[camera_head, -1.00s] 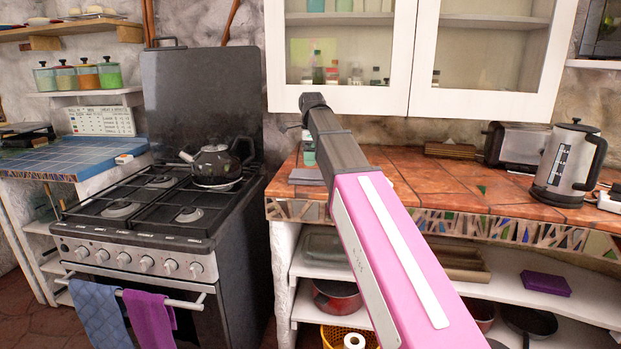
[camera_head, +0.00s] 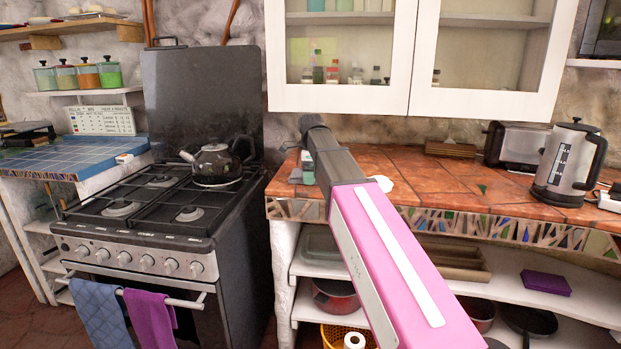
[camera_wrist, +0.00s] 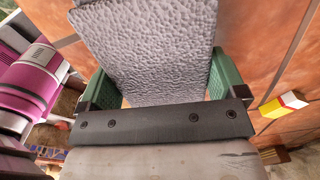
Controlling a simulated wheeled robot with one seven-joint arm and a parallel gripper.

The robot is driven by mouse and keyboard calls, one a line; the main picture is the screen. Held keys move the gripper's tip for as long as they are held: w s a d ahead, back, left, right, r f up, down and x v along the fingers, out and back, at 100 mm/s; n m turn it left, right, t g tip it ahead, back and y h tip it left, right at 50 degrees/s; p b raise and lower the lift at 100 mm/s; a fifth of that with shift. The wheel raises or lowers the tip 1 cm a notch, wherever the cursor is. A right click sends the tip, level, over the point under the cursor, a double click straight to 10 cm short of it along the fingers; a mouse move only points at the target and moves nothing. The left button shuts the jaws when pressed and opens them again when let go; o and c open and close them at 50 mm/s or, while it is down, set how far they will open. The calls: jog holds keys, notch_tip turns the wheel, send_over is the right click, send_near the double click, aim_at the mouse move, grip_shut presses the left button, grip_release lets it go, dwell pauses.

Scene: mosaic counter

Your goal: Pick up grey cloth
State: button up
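The grey cloth (camera_wrist: 150,45) lies on the orange tiled counter and shows as a bumpy grey piece at the top centre of the wrist view. My gripper (camera_wrist: 160,85) is open above it, with one green finger on each side of the cloth. I cannot tell whether the fingers touch it. The dark palm bar hides the cloth's near part. In the head view my arm covers most of the cloth and gripper, near the counter's left end.
The stove with a black kettle (camera_head: 216,164) stands left of the counter. A white round item (camera_head: 381,183) lies just right of my arm. A steel jug kettle (camera_head: 569,165) and a toaster (camera_head: 516,146) stand at the right. White wall cabinets (camera_head: 340,98) hang above.

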jog(key=shift+c, duration=1.3)
jog(key=shift+r, duration=0.1)
jog(key=shift+r, duration=0.5)
jog(key=r, duration=0.2)
jog(key=a+r, duration=0.1)
jog(key=shift+s+r, duration=0.3)
jog(key=shift+s, duration=0.05)
jog(key=s+a+r, duration=0.6)
jog(key=a, duration=0.2)
jog(key=shift+a+r, duration=0.15)
jog(key=shift+a, duration=0.2)
jog(key=shift+o, duration=0.5)
jog(key=shift+w+d, duration=0.1)
jog(key=shift+w, duration=0.05)
